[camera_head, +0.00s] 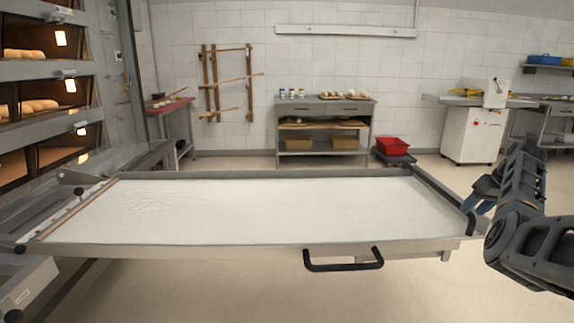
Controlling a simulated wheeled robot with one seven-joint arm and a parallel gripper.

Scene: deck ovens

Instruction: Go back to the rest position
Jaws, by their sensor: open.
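My arm (520,205) enters at the right edge of the view and is folded, with its links stacked close together. My gripper (477,196), with blue-grey fingers, is beside the right end of the long loader table. It is open, and I see nothing held in it. The arm partly hides the gripper, and I cannot tell whether it touches the table's frame.
The white-surfaced loader table (270,208) spans the front, with a black handle (343,262) on its near side. Deck ovens (45,85) with loaves stand left. A workbench (324,125), red crate (392,146) and white machine (472,132) stand behind. Floor between is clear.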

